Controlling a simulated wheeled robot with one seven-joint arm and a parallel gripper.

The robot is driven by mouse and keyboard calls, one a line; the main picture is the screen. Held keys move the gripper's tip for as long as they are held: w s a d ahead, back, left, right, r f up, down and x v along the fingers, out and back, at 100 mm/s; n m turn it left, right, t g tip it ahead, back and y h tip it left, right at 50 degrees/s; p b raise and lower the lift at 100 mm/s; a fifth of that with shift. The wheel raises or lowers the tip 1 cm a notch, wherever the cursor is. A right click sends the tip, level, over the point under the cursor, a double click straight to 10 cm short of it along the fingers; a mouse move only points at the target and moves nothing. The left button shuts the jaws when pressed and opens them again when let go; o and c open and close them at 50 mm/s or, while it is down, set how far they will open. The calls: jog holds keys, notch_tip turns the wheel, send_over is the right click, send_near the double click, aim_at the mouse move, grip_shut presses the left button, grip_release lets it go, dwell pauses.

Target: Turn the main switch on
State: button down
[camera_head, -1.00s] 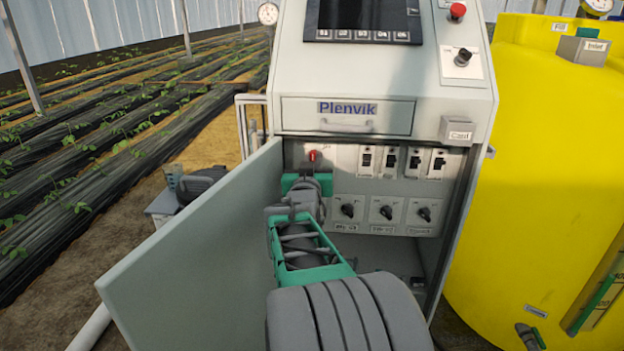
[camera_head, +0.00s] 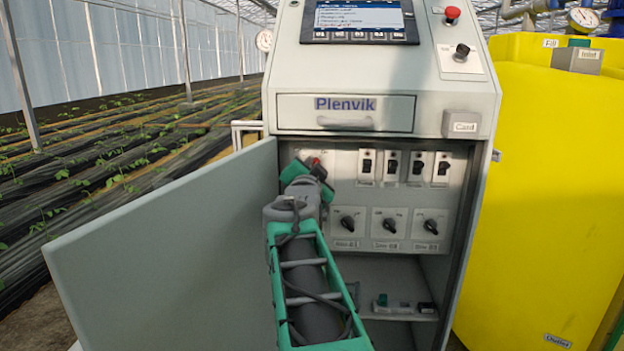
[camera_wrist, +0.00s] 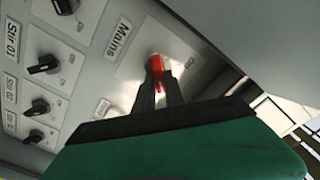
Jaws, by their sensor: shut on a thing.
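The main switch is a red handle (camera_wrist: 154,68) on a pale plate, beside a label reading "Mains" (camera_wrist: 118,38) in the wrist view. My gripper (camera_wrist: 157,84) is shut on the red handle, one dark finger on each side of it. In the head view my gripper (camera_head: 314,166) is tilted, at the upper left of the panel inside the open cabinet. Only a bit of the red switch (camera_head: 316,161) shows there, as my gripper hides most of it. The screen (camera_head: 359,17) above is lit with lines of text.
The cabinet door (camera_head: 170,245) stands open on the left, close to my arm. Several black toggle switches (camera_head: 391,163) and three rotary knobs (camera_head: 389,224) sit right of my gripper. A shelf (camera_head: 398,312) below holds small parts. A yellow tank (camera_head: 550,190) stands at right.

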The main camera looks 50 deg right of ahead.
jog(key=shift+m, duration=0.3)
dwell(0.4)
jog(key=c, duration=1.4)
grip_release()
jog(key=v, duration=0.7)
jog(key=shift+s+a, duration=0.2)
jog(key=shift+a, duration=0.15)
